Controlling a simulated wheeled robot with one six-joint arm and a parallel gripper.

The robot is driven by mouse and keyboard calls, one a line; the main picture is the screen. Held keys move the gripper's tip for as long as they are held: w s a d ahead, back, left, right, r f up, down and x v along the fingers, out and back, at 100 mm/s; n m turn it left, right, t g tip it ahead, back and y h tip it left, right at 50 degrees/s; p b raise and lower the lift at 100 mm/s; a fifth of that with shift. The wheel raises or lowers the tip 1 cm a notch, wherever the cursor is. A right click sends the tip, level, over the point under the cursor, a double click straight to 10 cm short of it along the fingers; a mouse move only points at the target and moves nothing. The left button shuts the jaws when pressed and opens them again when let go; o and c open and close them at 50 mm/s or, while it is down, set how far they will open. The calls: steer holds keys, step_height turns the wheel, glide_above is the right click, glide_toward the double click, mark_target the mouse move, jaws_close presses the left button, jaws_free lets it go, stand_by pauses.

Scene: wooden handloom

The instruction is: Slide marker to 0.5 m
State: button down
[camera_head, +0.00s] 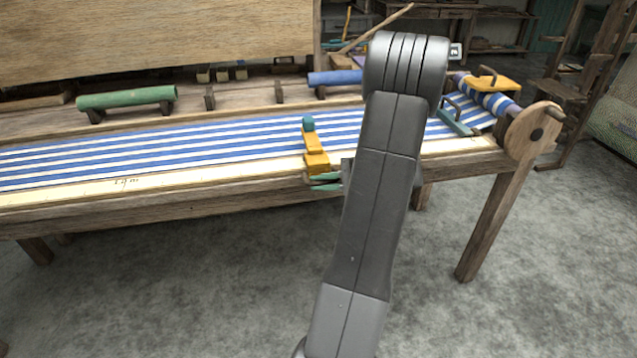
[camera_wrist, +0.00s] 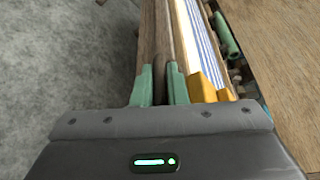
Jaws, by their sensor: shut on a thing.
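The marker (camera_head: 315,150) is a yellow slider with a teal knob, lying across the striped cloth and the cream scale strip at the loom's front edge. In the wrist view its yellow parts (camera_wrist: 204,88) stand just right of my fingers. My gripper (camera_head: 325,180), with green fingertips, is at the marker's front end, low against the front rail. It is shut on the marker; the gripped part is mostly hidden. The cream strip (camera_head: 75,190) carries small handwriting left of the marker, too small to read surely.
The blue-and-white striped cloth (camera_head: 110,155) runs along the wooden loom. A green roll (camera_head: 126,97) and a blue roll (camera_head: 335,77) lie behind it. A wooden end disc (camera_head: 534,131) and a yellow-handled piece (camera_head: 487,82) stand at the right. The front strip left of the marker is clear.

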steer(key=c, duration=1.5)
jaws_free()
steer(key=shift+o, duration=0.2)
steer(key=shift+d, duration=0.1)
steer(key=p+v, duration=0.1)
steer(key=v, duration=1.2)
steer(key=shift+d, duration=0.3)
steer(key=shift+a+r, duration=0.1)
steer(key=b+x, duration=0.1)
steer(key=x, duration=1.2)
steer(key=shift+a, duration=0.45)
